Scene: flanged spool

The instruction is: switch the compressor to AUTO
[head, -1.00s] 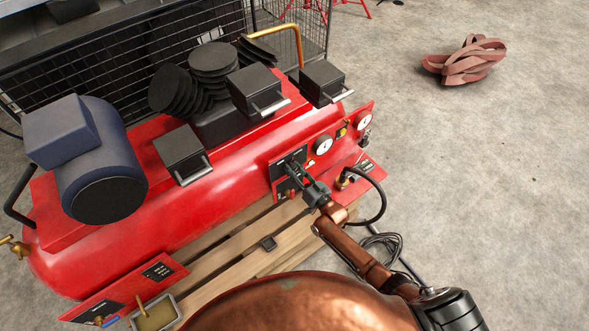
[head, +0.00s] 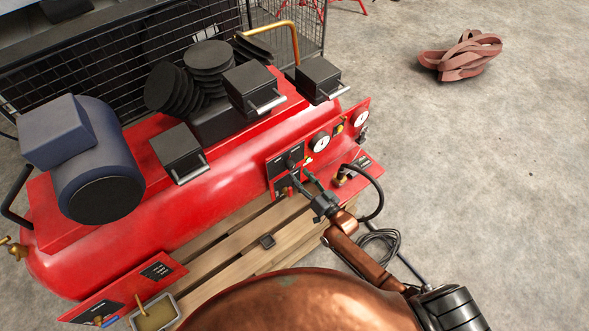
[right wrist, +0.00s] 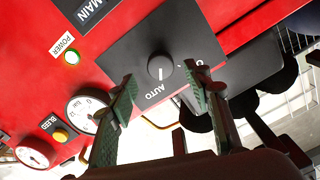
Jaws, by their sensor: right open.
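The red compressor (head: 225,158) stands on a wooden pallet, with a dark switch panel (head: 278,166) on its front right. In the right wrist view the round black knob (right wrist: 160,67) sits on the dark plate (right wrist: 205,45). Its pale pointer line points down in the picture, toward the AUTO label (right wrist: 155,90). My right gripper (head: 302,181) is open and empty just in front of the panel. Its two green-padded fingers (right wrist: 160,80) frame the knob in the picture and appear apart from it. My left gripper is out of view.
Gauges (head: 320,142) and a brass fitting with a black hose (head: 373,190) lie right of the panel. A POWER lamp (right wrist: 71,57) and BLEED button (right wrist: 61,135) are near the knob. A hose pile (head: 460,56) lies on otherwise clear floor.

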